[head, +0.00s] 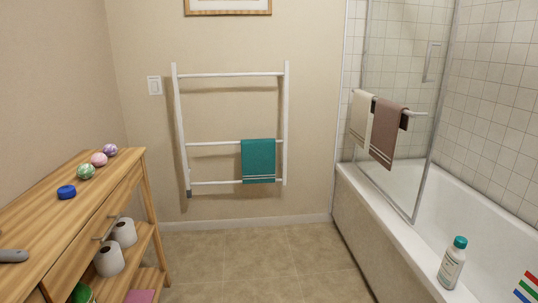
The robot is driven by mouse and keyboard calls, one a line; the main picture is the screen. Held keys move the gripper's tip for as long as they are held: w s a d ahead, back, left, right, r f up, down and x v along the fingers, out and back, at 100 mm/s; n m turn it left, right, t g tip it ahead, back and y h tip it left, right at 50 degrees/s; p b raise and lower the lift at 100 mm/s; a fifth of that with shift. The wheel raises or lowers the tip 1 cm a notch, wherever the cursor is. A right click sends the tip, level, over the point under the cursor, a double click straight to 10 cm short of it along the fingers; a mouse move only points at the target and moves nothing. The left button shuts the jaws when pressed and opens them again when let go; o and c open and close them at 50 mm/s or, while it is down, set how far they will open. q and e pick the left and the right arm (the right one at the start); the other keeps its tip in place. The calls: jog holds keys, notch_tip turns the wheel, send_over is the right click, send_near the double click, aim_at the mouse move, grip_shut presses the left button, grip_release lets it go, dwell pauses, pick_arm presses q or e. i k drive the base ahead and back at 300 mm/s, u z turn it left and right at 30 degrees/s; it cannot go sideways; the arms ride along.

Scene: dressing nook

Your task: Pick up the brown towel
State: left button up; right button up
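The brown towel (385,137) hangs over a horizontal bar on the glass shower screen at the bathtub, right of the middle in the head view. It is a dusty brown with pale stripes near its lower edge. A cream towel (360,118) hangs on the same bar just to its left. Neither of my grippers shows in the head view.
A white wall rack (231,144) holds a teal towel (258,161). A white bottle (451,266) with a teal cap stands on the bathtub's rim (405,240). A wooden console (55,225) with small balls is at left. The tiled floor (250,262) between is clear.

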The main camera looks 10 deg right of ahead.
aim_at(389, 117)
jog(key=u, duration=0.15)
jog(key=i, duration=2.55)
jog(key=z, duration=1.15)
jog(key=i, duration=1.85)
jog(key=z, duration=1.05)
